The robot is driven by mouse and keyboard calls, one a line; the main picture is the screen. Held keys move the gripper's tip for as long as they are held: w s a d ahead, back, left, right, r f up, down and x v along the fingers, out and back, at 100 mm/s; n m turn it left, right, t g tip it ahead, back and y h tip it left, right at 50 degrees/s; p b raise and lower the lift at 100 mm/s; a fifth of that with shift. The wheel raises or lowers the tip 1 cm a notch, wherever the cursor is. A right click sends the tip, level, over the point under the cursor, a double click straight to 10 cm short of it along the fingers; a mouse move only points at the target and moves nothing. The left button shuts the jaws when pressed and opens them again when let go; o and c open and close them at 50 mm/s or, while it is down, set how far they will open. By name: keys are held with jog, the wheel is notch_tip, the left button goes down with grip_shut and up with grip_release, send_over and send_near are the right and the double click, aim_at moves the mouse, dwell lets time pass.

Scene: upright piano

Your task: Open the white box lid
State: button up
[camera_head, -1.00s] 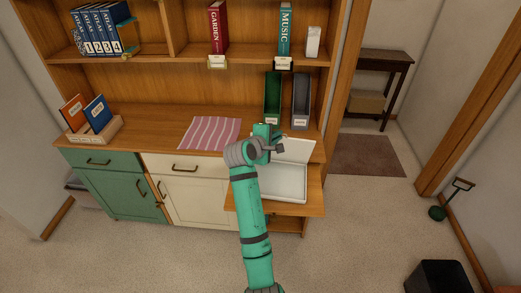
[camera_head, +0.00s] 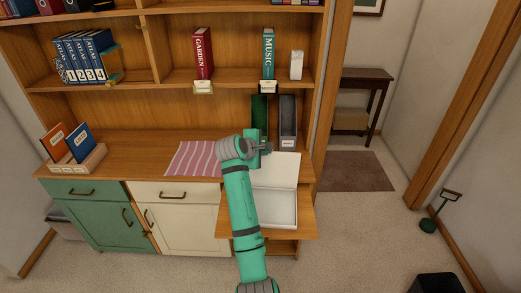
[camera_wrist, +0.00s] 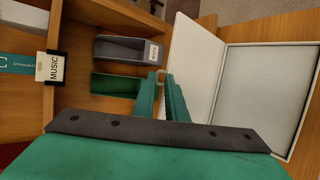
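The white box stands on the pull-out wooden shelf; its shallow tray (camera_head: 276,222) shows in the head view and its grey inside shows at right in the wrist view (camera_wrist: 265,95). Its white lid (camera_head: 282,172) is raised and tipped back on the far side, and it also shows in the wrist view (camera_wrist: 196,55). My gripper (camera_head: 262,149) is at the lid's upper left edge. In the wrist view its two green fingers (camera_wrist: 162,85) are a small gap apart, beside the lid. A pale strip shows in the gap; I cannot tell whether it is lid.
Green and grey magazine holders (camera_head: 288,118) stand behind the lid. A striped cloth (camera_head: 194,158) lies left of my arm. Shelves with books, including the MUSIC book (camera_head: 268,55), are above.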

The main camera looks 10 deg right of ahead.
jog(key=a+v, duration=0.1)
jog(key=v, duration=0.9)
jog(key=shift+w+a+f, duration=0.2)
jog(key=shift+w, duration=0.1)
jog(key=s+a+f+m+t+y, duration=0.1)
jog(key=s+a+f, duration=0.1)
jog(key=s+f, duration=0.5)
jog(key=s+a+f+m+t+y, duration=0.1)
jog(key=s+a+f+y, duration=0.15)
jog(key=f, duration=0.85)
jog(key=s+a+f+m+t+y, duration=0.1)
jog(key=s+a+f, duration=0.1)
jog(key=s+f, duration=0.5)
jog(key=s+a+f+m+y, duration=0.1)
jog(key=s+f+m, duration=0.1)
jog(key=s+f, duration=0.6)
jog(key=s+r+m+t+y, duration=0.15)
jog(key=s+m, duration=0.25)
jog(key=s, duration=1.6)
jog(key=s+d+r+m+t, duration=0.1)
jog(key=s+r+m, duration=0.3)
jog(key=s+r, duration=0.7)
jog(key=s+t, duration=0.1)
jog(key=s, duration=0.2)
jog(key=shift+s+m, duration=0.25)
jog(key=shift+m, duration=0.15)
